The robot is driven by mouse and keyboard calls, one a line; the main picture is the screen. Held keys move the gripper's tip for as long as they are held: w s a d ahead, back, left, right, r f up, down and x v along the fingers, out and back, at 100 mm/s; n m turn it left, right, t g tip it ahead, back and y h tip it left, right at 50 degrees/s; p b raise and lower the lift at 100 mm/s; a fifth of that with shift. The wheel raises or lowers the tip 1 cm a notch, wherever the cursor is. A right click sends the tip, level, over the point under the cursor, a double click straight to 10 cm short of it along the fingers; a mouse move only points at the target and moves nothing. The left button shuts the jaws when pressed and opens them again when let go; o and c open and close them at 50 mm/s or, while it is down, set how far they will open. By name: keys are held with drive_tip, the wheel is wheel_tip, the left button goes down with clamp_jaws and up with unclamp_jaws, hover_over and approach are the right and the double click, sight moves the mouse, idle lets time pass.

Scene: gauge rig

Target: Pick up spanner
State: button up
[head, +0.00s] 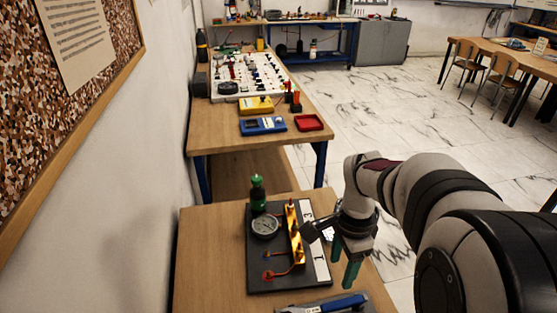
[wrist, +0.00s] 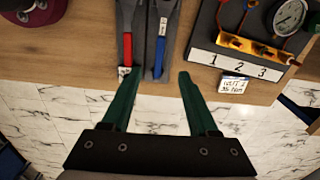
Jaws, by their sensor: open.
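Two long hand tools lie side by side on the wooden table in the wrist view: a red-handled tool (wrist: 127,48) and a blue-handled tool (wrist: 160,45). Their upper ends are cut off, so I cannot tell which is the spanner. The blue handle also shows at the bottom edge of the head view (head: 343,303). My gripper (wrist: 156,78) has green fingers, spread open and empty. In the wrist view its tips are near the tools' handle ends, with the blue handle between them in the picture. In the head view my gripper (head: 344,266) hangs right of the gauge board.
The black gauge board (head: 265,281) carries a dial gauge (head: 265,226), a yellow manifold (head: 295,236) and a number strip. A green-capped bottle (head: 258,194) stands beside the gauge. A small label (wrist: 234,84) is at the table edge. A wall borders the table's left.

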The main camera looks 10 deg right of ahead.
sight(335, 304)
drive_tip(key=f, duration=1)
drive_tip(key=d+f, duration=0.1)
drive_tip(key=f, duration=0.5)
drive_tip(key=shift+w, duration=0.1)
drive_tip(key=shift+r, duration=0.1)
clamp_jaws()
idle(0.5)
